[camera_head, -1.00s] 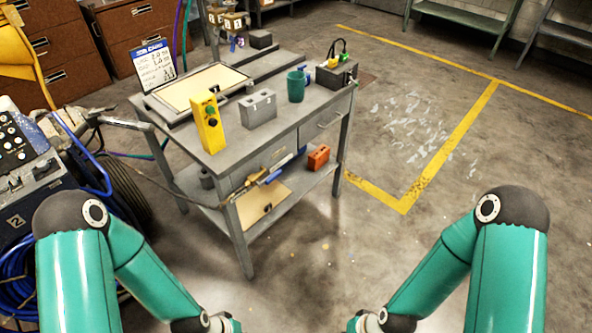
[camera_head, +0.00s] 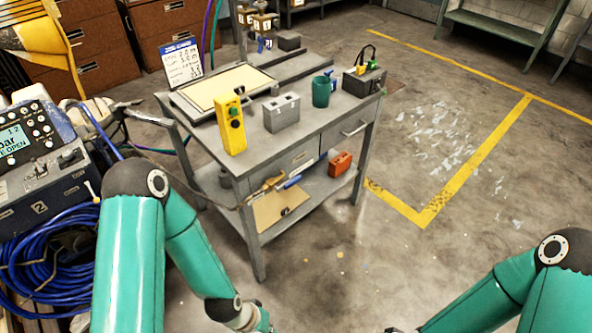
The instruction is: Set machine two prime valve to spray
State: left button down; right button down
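Machine two (camera_head: 60,190), a dark unit with a "2" plate, stands at the left edge. Its control panel has several knobs and a lit display (camera_head: 14,141) reading "1.2", "bar" and "OPEN". Small levers (camera_head: 38,168) stick up below the display. A thin pale-tipped lever (camera_head: 90,190) shows at its right side; I cannot tell which part is the prime valve or its setting. My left arm stands in front of the machine's right side, with its wrist at the bottom edge. My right arm is at the lower right.
A grey workbench (camera_head: 310,128) stands in the middle with a yellow control box (camera_head: 230,125), a grey box (camera_head: 281,112) and a green cup (camera_head: 321,92). Blue hose (camera_head: 45,265) lies coiled below the machine. The floor (camera_head: 360,270) right of the bench is clear.

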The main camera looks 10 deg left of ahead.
aim_at(286, 186)
jog(key=i, duration=0.9)
jog(key=u, duration=0.05)
